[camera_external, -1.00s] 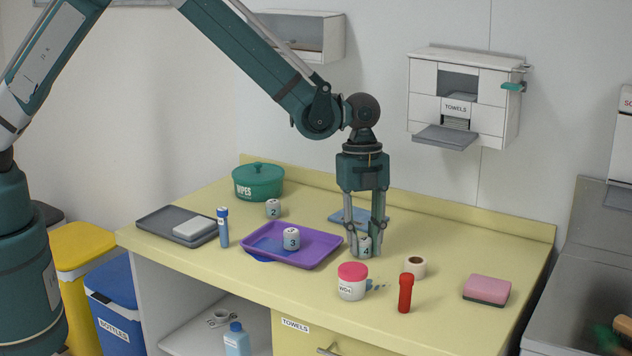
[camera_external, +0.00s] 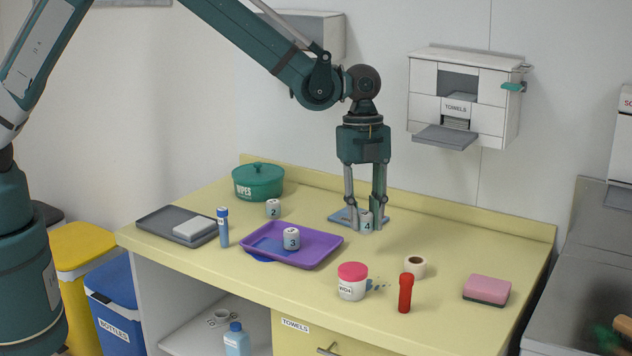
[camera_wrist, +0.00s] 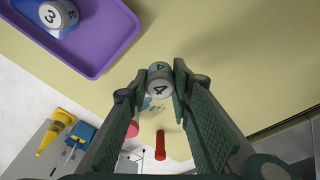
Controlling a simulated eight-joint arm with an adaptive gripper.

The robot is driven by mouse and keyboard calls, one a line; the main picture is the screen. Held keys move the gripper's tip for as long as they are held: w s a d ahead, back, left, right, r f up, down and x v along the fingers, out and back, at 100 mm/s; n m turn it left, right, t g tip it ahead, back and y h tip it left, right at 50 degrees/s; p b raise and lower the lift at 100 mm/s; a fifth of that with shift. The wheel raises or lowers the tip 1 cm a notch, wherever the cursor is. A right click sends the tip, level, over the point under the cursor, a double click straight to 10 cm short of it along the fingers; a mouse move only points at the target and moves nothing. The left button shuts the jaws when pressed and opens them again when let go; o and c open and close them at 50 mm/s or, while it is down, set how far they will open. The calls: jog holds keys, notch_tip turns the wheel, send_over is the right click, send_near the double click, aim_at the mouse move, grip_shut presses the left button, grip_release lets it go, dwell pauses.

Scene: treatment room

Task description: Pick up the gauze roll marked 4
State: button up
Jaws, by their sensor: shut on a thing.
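The gauze roll marked 4 (camera_external: 366,222) is small and whitish-grey and sits between the fingertips of my gripper (camera_external: 365,226). My gripper is shut on it and holds it above the counter, with the blue cloth (camera_external: 343,216) showing behind it. In the wrist view the roll (camera_wrist: 160,88) is pinched between the two green finger pads, its number 4 facing the camera. The roll marked 3 (camera_external: 291,239) stands in the purple tray (camera_external: 319,256). The roll marked 2 (camera_external: 273,208) stands behind that tray.
A pink-lidded jar (camera_external: 352,282), a plain tan-white roll (camera_external: 414,267), a red tube (camera_external: 405,293) and a pink sponge (camera_external: 487,290) stand toward the front right. A green wipes pot (camera_external: 258,182), blue tube (camera_external: 223,228) and grey tray (camera_external: 160,224) are left. The back right counter is clear.

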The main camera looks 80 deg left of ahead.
aim_at(365, 215)
jog(key=shift+r, duration=1.8)
jog(key=shift+d, duration=0.1)
